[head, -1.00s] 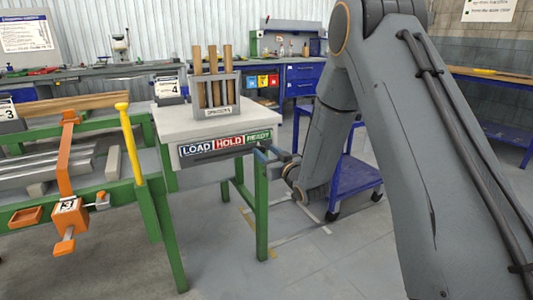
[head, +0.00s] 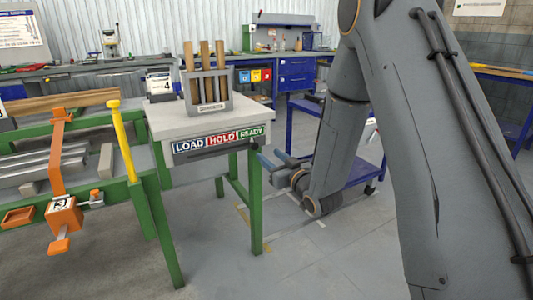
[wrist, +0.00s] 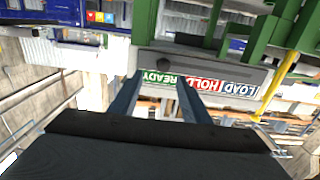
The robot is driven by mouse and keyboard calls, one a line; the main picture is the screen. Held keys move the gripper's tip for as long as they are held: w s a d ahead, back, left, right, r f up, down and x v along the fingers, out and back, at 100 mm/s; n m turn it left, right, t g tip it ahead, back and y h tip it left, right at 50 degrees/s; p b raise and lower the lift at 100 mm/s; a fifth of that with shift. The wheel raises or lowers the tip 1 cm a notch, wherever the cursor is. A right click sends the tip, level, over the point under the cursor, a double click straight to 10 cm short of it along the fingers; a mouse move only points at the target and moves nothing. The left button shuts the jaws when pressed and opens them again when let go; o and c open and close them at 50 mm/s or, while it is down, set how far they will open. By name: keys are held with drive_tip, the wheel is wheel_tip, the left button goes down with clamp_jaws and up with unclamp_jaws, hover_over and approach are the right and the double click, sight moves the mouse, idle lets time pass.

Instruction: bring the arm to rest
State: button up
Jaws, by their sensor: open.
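My gripper (head: 268,162) shows in the head view just right of the table's front right corner, below my arm. Its two bluish fingers are apart and nothing is between them. In the wrist view my gripper (wrist: 160,95) points at the table's front edge, with the picture upside down. The LOAD HOLD READY sign (head: 218,140) is on that edge; it also shows in the wrist view (wrist: 200,83). A dark round knob (wrist: 163,62) sits near the READY end, apart from the fingers.
The white-topped table (head: 165,122) with green legs carries a rack of wooden rods (head: 208,105). Left is a green frame with an orange clamp (head: 62,210) and a yellow post (head: 122,140). A blue cart (head: 365,170) stands behind my arm. Floor in front is clear.

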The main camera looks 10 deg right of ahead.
drive_tip(key=s+r+m+g+h+p, duration=0.2)
drive_tip(key=s+g, duration=0.6)
drive_tip(key=s, duration=1.3)
drive_tip(key=s+r+g+h+b, duration=0.15)
drive_tip(key=s+g+h, duration=0.5)
drive_tip(key=s, duration=1.45)
drive_tip(key=d+r+m+g+y+p, duration=0.1)
drive_tip(key=d+r+p, duration=0.8)
drive_tip(key=p, duration=0.9)
drive_tip(key=shift+r+m+g, duration=0.35)
drive_tip(key=shift+m+g, duration=0.2)
drive_tip(key=shift+m, duration=0.25)
drive_tip(key=shift+y, duration=0.25)
